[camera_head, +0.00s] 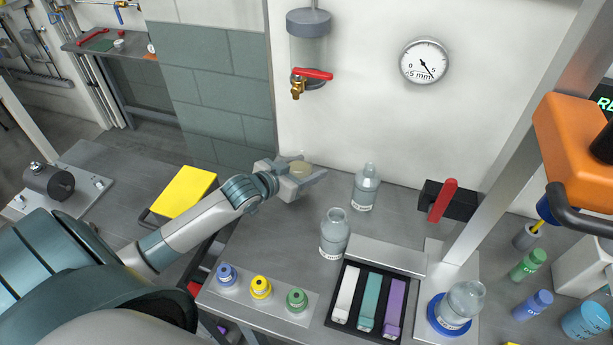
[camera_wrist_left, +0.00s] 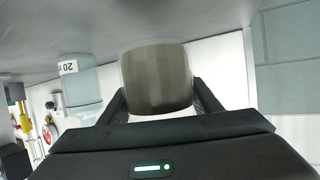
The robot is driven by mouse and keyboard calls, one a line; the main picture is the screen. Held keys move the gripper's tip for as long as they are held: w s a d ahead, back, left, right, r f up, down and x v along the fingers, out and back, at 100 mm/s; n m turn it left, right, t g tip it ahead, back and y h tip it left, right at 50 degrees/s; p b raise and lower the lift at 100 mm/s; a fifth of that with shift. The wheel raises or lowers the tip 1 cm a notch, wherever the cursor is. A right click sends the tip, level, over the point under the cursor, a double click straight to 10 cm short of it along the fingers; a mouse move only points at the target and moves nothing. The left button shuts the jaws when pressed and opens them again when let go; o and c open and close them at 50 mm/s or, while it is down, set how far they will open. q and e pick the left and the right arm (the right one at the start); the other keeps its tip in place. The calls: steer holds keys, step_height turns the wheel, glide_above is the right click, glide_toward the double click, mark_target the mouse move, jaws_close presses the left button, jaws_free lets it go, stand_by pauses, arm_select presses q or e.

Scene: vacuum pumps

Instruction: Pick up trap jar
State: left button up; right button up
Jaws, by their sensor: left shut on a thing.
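My left gripper (camera_head: 303,178) is shut on a short cylinder (camera_head: 301,168) with a pale tan top, near the back wall. In the left wrist view the same cylinder (camera_wrist_left: 157,80) looks grey-brown and sits between the two fingers (camera_wrist_left: 160,105). I cannot read any label on it, nor tell whether it is the trap jar. A clear jar (camera_head: 366,190) stands to its right, another (camera_head: 334,238) stands nearer the front, and a third (camera_head: 463,303) sits in a blue ring at the front right. My right gripper is not in view.
A black tray (camera_head: 340,325) holds white, teal and purple blocks. Blue, yellow and green capped pieces stand on a plate (camera_head: 245,302) at the front left. A metal post (camera_head: 515,165) rises at the right. The bench between gripper and front plate is clear.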

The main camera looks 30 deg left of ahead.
mark_target(306, 154)
arm_select(q)
step_height(306, 154, up, 7)
steer(key=shift+f+b, duration=0.1)
steer(key=shift+b, duration=0.65)
